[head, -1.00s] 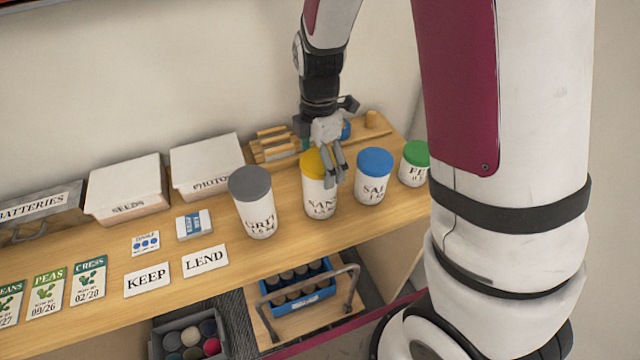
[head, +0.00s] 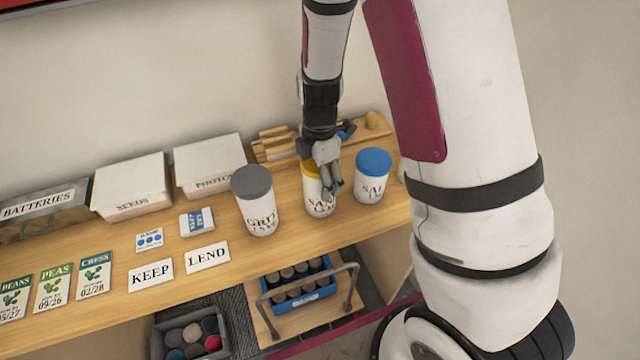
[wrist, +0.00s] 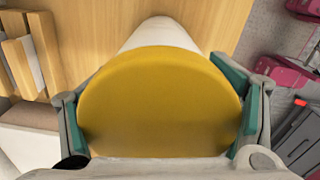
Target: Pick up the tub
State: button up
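A white tub with a yellow lid (head: 318,199), labelled with what reads as SAND, stands upright on the wooden shelf top. My gripper (head: 327,183) is over it from above, with fingers reaching down its sides and hiding part of the lid and label. In the wrist view the yellow lid (wrist: 160,105) fills the space between the two teal-padded fingers. The pads lie at or very near its edges; whether they press on it cannot be told. A grey-lidded tub labelled GRIT (head: 256,203) stands to the left, and a blue-lidded tub (head: 371,178) close to the right.
Two lidded white boxes (head: 130,187) stand at the back left. Cards reading KEEP (head: 150,275) and LEND (head: 207,257) lie in front. A wooden rack (head: 274,143) is behind the tubs. A blue crate of jars (head: 298,290) sits below.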

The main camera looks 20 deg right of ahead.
jog(key=c, duration=0.6)
jog(key=shift+o, duration=0.2)
jog(key=shift+r, duration=0.1)
jog(key=shift+w+r, duration=0.1)
jog(key=shift+r, duration=0.35)
jog(key=shift+c, duration=0.7)
notch_tip(320, 180, up, 2)
jog(key=shift+r+b, duration=0.1)
jog(key=shift+b, duration=0.25)
jog(key=shift+s+r+p, duration=0.3)
jog(key=shift+s+p, duration=0.3)
jog(key=shift+s, duration=2.1)
jog(key=shift+s+r+p, duration=0.3)
jog(key=shift+s+p, duration=0.25)
jog(key=shift+s, duration=2.15)
jog(key=shift+s+r+p, duration=0.3)
jog(key=shift+s+p, duration=0.3)
jog(key=shift+s, duration=2.1)
